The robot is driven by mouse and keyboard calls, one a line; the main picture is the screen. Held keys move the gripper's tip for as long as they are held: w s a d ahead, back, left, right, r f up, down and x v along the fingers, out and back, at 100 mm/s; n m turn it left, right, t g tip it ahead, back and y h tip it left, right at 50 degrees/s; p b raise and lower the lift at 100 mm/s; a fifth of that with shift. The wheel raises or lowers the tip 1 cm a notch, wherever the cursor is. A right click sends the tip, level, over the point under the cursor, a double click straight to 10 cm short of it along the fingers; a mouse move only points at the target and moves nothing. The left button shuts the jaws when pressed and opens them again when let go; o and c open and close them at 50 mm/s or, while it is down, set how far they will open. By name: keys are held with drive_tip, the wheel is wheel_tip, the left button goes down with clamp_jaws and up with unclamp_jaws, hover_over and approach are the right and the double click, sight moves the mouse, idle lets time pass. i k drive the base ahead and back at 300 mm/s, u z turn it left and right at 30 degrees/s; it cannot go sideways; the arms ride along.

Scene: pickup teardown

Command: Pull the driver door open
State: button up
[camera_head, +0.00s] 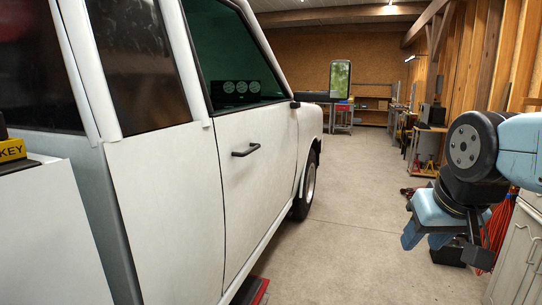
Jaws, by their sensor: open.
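The white driver door (258,195) of the pickup is in the middle-left of the head view. It looks shut, flush with the body panels around it. Its dark handle (246,150) sticks out below the window (235,60). My gripper (444,248) is at the right, well apart from the door and handle, pointing down over the floor. Its blue fingers are spread and nothing shows between them.
A side mirror (340,80) juts out ahead of the door. Concrete floor (355,215) lies clear between the truck and my arm. A grey cabinet (518,255) and a red cable (497,228) are at the right. Workbenches line the right wall.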

sight(247, 102)
drive_tip(key=z, duration=0.3)
drive_tip(key=k, duration=0.7)
drive_tip(key=z, duration=0.3)
drive_tip(key=i, duration=1.75)
drive_tip(key=u, duration=1.2)
drive_tip(key=i, duration=0.8)
drive_tip(key=z, duration=0.05)
drive_tip(key=k, duration=0.45)
drive_tip(key=u, duration=0.15)
